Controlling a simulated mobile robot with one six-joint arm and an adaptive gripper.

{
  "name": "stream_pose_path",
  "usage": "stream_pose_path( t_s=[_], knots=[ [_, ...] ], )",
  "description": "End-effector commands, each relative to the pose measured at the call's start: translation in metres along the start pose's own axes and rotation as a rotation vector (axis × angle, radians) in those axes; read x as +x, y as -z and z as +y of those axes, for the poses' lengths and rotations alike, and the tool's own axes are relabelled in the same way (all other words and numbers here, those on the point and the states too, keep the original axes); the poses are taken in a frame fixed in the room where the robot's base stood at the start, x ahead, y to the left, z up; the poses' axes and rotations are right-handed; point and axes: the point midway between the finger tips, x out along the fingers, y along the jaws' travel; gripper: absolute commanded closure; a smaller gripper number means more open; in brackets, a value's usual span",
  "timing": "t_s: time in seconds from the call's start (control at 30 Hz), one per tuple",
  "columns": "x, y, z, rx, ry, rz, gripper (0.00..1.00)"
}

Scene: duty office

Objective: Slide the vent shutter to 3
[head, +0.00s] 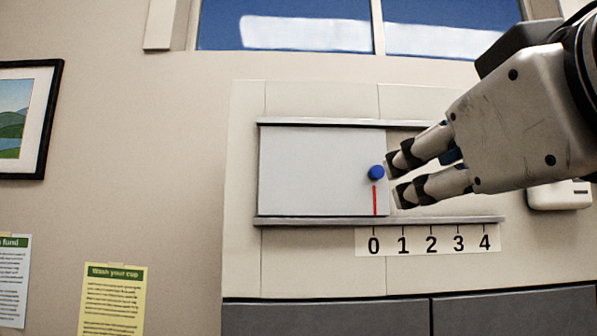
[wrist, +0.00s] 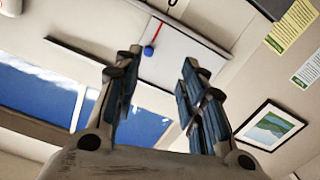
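The vent shutter (head: 315,170) is a pale grey panel between an upper and a lower rail on the wall. It carries a blue knob (head: 376,172) and a red pointer line (head: 374,200), which stands at 0 on the number scale (head: 430,241) running 0 to 4. My gripper (head: 391,180) is just right of the knob in the head view, fingers apart and pointing left. In the wrist view the shutter (wrist: 180,58) and knob (wrist: 149,51) show beyond the open, empty fingers (wrist: 163,68). Contact with the knob cannot be told.
My arm hides part of the opening right of the shutter. A white box (head: 560,196) is on the wall at right. Grey cabinets (head: 400,317) lie below, a window (head: 290,25) above. A framed picture (head: 25,118) and a yellow notice (head: 112,300) are at left.

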Motion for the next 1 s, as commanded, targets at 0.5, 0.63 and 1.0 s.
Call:
stream_pose_path(
  t_s=[0.5, 0.63, 1.0],
  knots=[
    [0.05, 0.03, 0.008, -0.008, -0.011, 0.041, 0.62],
    [0.079, 0.032, 0.009, -0.008, -0.011, 0.041, 0.62],
    [0.147, 0.036, 0.009, -0.008, -0.012, 0.044, 0.62]
  ],
)
